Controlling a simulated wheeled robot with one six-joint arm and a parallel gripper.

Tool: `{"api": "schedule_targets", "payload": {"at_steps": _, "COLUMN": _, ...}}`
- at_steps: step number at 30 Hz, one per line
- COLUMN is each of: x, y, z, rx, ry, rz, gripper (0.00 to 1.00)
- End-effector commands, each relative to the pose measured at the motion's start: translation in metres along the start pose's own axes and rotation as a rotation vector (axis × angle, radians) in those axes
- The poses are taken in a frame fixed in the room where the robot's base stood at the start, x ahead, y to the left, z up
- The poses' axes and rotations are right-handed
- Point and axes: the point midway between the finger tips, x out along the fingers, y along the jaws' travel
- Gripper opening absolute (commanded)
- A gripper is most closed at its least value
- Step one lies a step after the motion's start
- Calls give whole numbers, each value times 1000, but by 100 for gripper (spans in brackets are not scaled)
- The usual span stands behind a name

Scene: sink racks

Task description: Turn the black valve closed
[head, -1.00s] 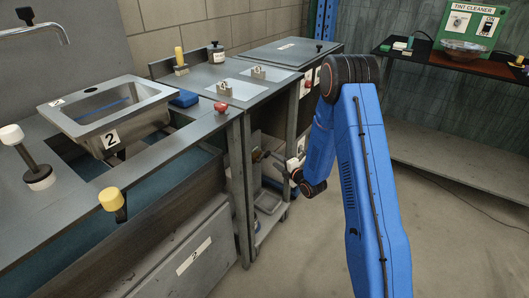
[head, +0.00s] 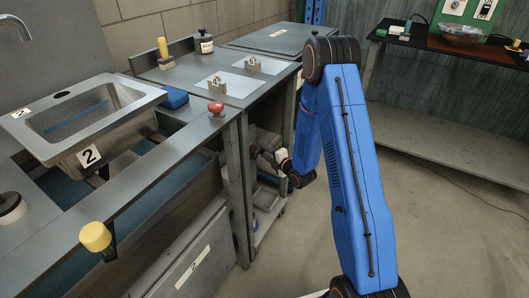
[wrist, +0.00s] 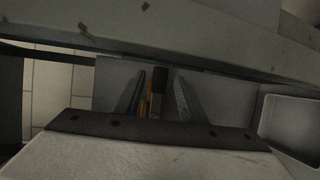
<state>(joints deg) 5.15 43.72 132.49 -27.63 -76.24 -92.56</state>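My gripper (wrist: 158,82) reaches in under the counter, and its two fingers stand apart in the wrist view. A small dark, blackish piece (wrist: 160,77) shows between the fingertips, with gaps on both sides, beside a thin orange-yellow strip (wrist: 149,100). This dark piece may be the black valve, but the view is too dim to be sure. In the head view my white and black wrist (head: 283,158) is at the counter's open right side. The counter posts and shadow hide the fingertips there, and I cannot make out a valve.
A counter post (head: 240,195) stands just left of my wrist. A grey bar (wrist: 200,40) crosses the wrist view above the fingers, and a pale tray (wrist: 290,125) lies right. A red knob (head: 216,108) and yellow knob (head: 96,237) protrude from the counter.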

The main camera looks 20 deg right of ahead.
Motion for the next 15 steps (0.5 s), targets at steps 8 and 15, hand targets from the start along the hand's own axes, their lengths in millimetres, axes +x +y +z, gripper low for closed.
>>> {"api": "schedule_targets", "payload": {"at_steps": 8, "x": 0, "y": 0, "z": 0, "rx": 0, "ry": 0, "rz": 0, "gripper": 0}}
{"api": "schedule_targets", "payload": {"at_steps": 15, "x": 1, "y": -4, "z": 0, "rx": 68, "ry": 16, "rz": -28, "gripper": 0}}
